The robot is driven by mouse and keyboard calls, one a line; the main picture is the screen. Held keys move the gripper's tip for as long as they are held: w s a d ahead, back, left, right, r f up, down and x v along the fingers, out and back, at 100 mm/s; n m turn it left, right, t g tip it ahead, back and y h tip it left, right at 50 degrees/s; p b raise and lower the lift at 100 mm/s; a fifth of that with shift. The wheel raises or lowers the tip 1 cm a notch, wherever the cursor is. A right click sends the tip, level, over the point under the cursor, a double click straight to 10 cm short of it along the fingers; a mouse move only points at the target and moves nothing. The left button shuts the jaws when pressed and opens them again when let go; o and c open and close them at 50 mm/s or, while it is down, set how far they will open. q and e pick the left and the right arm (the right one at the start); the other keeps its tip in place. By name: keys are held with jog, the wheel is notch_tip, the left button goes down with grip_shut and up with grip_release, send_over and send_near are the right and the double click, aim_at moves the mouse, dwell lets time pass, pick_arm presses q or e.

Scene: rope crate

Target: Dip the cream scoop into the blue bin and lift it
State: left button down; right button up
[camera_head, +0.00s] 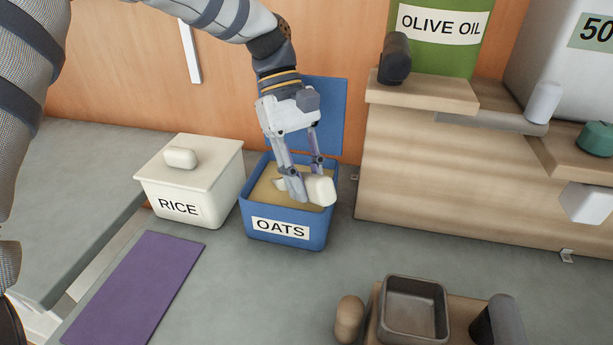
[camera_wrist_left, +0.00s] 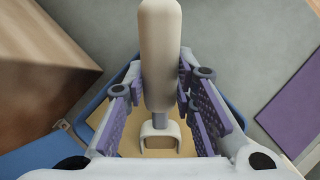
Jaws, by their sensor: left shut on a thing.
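The blue bin (camera_head: 322,222), labelled OATS, stands open on the counter with its blue lid (camera_head: 330,125) raised behind it. Tan oats (camera_head: 262,195) show inside. My left gripper (camera_head: 303,183) points down over the bin and is shut on the cream scoop (camera_head: 321,191). In the left wrist view, the scoop's thick handle (camera_wrist_left: 160,50) runs up between the purple finger pads, and its pale lower end (camera_wrist_left: 160,133) shows over the oats. Whether the scoop's end touches or is sunk in the oats I cannot tell. My right gripper is not in view.
A cream RICE bin (camera_head: 222,201) with its lid on stands close left of the blue bin. A purple mat (camera_head: 135,285) lies front left. A grey square pan (camera_head: 413,335) stands front right. A wooden shelf (camera_head: 430,190) with an olive oil can (camera_head: 432,55) fills the right.

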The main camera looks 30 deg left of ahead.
aim_at(315, 176)
pick_arm(q)
jog(key=r, duration=0.2)
jog(key=r+p, duration=0.1)
jog(key=shift+s+d+t+y, duration=0.2)
jog(key=shift+d+t+y, duration=0.15)
jog(key=shift+t+y, duration=0.05)
jog(key=shift+s+d+r+t+y, duration=0.15)
jog(key=shift+d+r+y, duration=0.05)
jog(key=shift+r+y, duration=0.2)
jog(key=shift+s+d+r+t+y, duration=0.1)
jog(key=shift+d+r+t+y, duration=0.15)
jog(key=shift+r, duration=0.2)
jog(key=shift+s+d+r+t+y, duration=0.25)
jog(key=shift+r+y, duration=0.25)
jog(key=shift+r, duration=0.55)
jog(key=shift+s+d+r+t+y, duration=0.15)
jog(key=shift+d+r+t+y, duration=0.25)
jog(key=shift+r, duration=0.7)
jog(key=shift+s+d+r+t+y, duration=0.25)
jog(key=shift+r+y, duration=0.3)
jog(key=shift+r, duration=0.5)
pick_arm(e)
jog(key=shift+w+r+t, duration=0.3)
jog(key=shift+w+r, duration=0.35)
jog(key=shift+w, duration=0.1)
